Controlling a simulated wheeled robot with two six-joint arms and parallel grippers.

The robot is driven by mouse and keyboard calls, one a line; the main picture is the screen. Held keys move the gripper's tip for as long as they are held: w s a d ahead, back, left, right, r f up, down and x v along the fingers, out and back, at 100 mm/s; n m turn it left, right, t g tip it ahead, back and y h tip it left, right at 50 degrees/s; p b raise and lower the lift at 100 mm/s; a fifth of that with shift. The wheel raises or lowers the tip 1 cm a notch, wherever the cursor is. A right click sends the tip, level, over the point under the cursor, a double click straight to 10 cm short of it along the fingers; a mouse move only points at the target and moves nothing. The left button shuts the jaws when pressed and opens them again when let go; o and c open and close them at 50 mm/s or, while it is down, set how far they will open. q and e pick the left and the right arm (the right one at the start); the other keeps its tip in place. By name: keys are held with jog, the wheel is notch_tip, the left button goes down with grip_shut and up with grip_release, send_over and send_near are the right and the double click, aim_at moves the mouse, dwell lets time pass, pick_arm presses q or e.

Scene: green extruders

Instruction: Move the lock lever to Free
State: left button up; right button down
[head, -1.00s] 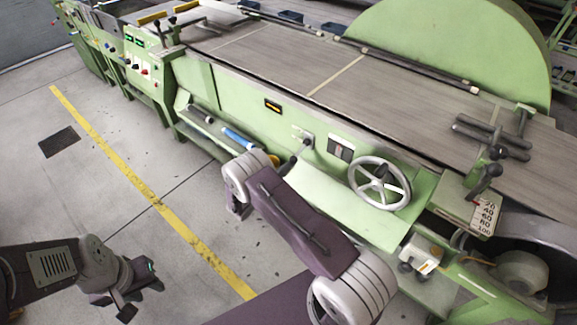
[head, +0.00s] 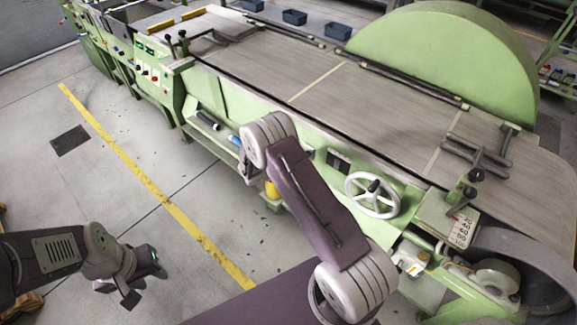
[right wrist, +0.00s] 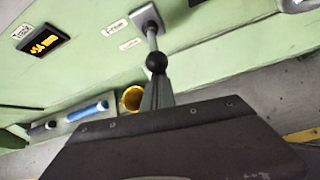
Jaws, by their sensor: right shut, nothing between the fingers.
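In the right wrist view, the lock lever (right wrist: 153,42) is a grey rod with a black ball knob. It comes out of a square grey plate on the green panel, with two small white labels (right wrist: 131,43) beside it, too small to read surely. My right gripper (right wrist: 156,88) is shut and empty, its fingers just below the knob in the picture; I cannot tell whether they touch it. In the head view my right arm hides the lever and that gripper. My left gripper (head: 122,287) hangs over the floor at lower left, away from the machine; its opening is unclear.
A handwheel (head: 372,195) sticks out of the machine front, right of my right arm. A yellow cup (right wrist: 131,98) and a blue roll (right wrist: 87,110) sit below the panel. An orange-lit display (right wrist: 43,40) is at left. Open floor lies before the machine.

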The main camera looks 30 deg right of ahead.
jog(key=shift+w+d+r+y+p, duration=0.15)
jog(key=shift+r+p, duration=0.1)
jog(key=shift+r, duration=0.25)
jog(key=shift+s+d+r+y+p, duration=0.1)
jog(key=shift+r+y+p, duration=0.1)
jog(key=shift+r, duration=0.25)
jog(key=shift+w+r, duration=0.2)
notch_tip(320, 180, down, 4)
jog(key=a+b, duration=0.2)
jog(key=b, duration=0.1)
jog(key=v, duration=1)
jog(key=shift+r, duration=0.45)
jog(key=shift+w+d+p, duration=0.1)
jog(key=shift+p, duration=0.2)
